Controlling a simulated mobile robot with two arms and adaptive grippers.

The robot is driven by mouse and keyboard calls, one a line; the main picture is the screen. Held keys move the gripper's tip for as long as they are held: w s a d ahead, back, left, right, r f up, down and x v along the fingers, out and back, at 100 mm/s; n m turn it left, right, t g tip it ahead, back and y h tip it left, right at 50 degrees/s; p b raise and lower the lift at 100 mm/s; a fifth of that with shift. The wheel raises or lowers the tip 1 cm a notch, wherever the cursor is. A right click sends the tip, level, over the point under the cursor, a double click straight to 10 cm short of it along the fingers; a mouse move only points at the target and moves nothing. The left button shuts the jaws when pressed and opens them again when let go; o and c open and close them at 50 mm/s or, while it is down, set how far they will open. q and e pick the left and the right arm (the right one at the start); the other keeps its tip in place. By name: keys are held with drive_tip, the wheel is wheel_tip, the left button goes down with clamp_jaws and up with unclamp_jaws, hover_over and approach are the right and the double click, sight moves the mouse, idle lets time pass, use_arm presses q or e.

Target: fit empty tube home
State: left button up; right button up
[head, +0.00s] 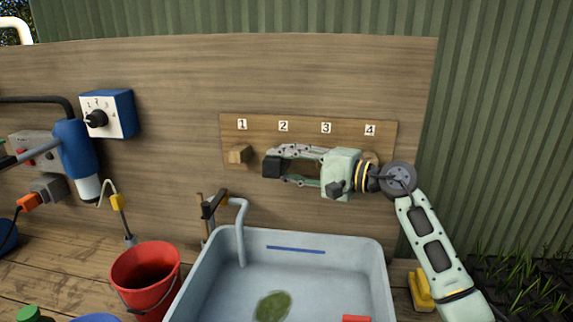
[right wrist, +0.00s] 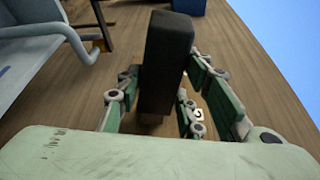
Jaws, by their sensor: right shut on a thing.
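My right gripper (head: 272,166) reaches leftward in front of a numbered wooden rack board (head: 227,128) on the panel. It is shut on a dark, box-shaped thing (right wrist: 168,65), which stands between the fingers in the right wrist view. The thing also shows at the fingertips in the head view (head: 271,167), below label 2. I cannot tell whether it is the empty tube, nor whether it touches the board. A wooden block (head: 238,155) under label 1 is bare. The gripper hides most of the board under labels 2 to 4. My left gripper is out of view.
A grey tub (head: 345,255) with a green patch and a grey pipe stands below. A red bucket (head: 147,280) is left of it, a yellow object (head: 421,290) right. A blue dial box (head: 108,114) and a blue cylinder (head: 75,150) sit at left. Bare panel surrounds the rack.

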sight(288, 163)
drive_tip(key=shift+w+b, duration=0.1)
drive_tip(key=shift+b, duration=0.6)
idle(0.9)
drive_tip(key=shift+w+d+f+b, duration=0.15)
drive_tip(key=shift+w+b, duration=0.45)
drive_tip(key=shift+w, duration=0.05)
drive_tip(key=shift+w+d+f+b, duration=0.15)
drive_tip(key=shift+w+b, duration=0.45)
drive_tip(key=shift+w+d, duration=0.1)
drive_tip(key=shift+f+b, duration=0.15)
drive_tip(key=shift+b, duration=1.3)
idle(2.5)
idle(0.4)
drive_tip(key=shift+f, duration=0.1)
drive_tip(key=o, duration=1)
